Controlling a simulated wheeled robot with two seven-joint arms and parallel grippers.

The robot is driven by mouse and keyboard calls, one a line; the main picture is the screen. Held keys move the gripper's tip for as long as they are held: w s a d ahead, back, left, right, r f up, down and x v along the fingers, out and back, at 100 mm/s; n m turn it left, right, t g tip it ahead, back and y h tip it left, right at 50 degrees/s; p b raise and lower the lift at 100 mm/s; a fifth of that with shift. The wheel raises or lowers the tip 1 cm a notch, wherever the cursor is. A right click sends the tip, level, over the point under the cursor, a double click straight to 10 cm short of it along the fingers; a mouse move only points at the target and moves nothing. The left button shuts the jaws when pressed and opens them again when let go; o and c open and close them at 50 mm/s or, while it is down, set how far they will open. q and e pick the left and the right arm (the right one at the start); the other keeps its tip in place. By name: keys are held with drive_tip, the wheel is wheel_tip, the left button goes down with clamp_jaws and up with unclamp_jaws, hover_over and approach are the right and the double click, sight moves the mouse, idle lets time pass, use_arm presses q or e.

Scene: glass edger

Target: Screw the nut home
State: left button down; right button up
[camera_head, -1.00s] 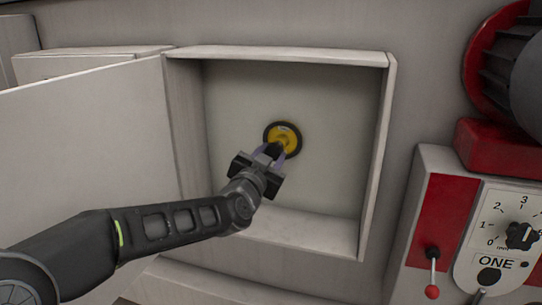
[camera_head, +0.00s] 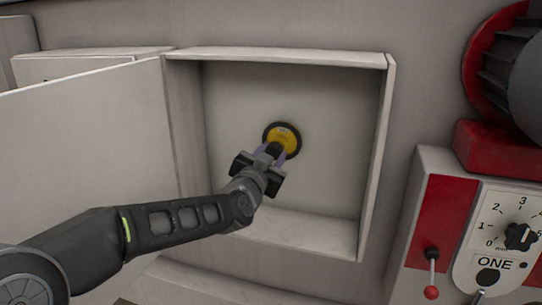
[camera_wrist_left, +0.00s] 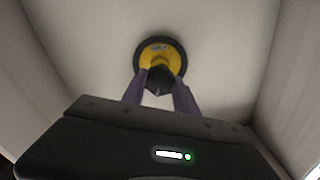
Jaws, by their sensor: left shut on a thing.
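A yellow disc with a black rim (camera_head: 288,133) sits on the back wall inside an open box-shaped compartment; it also shows in the left wrist view (camera_wrist_left: 174,52). The dark nut (camera_wrist_left: 159,80) is in front of the disc's centre. My left gripper (camera_head: 268,156) reaches into the compartment from the lower left. In the left wrist view its two purplish fingers (camera_wrist_left: 159,92) are closed on opposite sides of the nut. The threads behind the nut are hidden, and I cannot tell whether it touches the disc. My right gripper is not in view.
The compartment's frame (camera_head: 388,150) surrounds my left gripper on all sides. Its door (camera_head: 85,150) stands open at the left. A control panel with a dial (camera_head: 520,236) and a red-tipped lever (camera_head: 432,275) is at the right.

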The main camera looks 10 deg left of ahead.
use_arm(q)
drive_tip(key=shift+w, duration=0.75)
drive_tip(key=c, duration=0.9)
unclamp_jaws()
drive_tip(key=shift+o, duration=0.2)
drive_tip(key=s+b, duration=0.1)
drive_tip(key=s, duration=0.6)
drive_tip(key=shift+s+a, duration=0.15)
drive_tip(key=shift+s, duration=0.2)
drive_tip(key=shift+a, duration=0.1)
drive_tip(key=shift+c, duration=0.5)
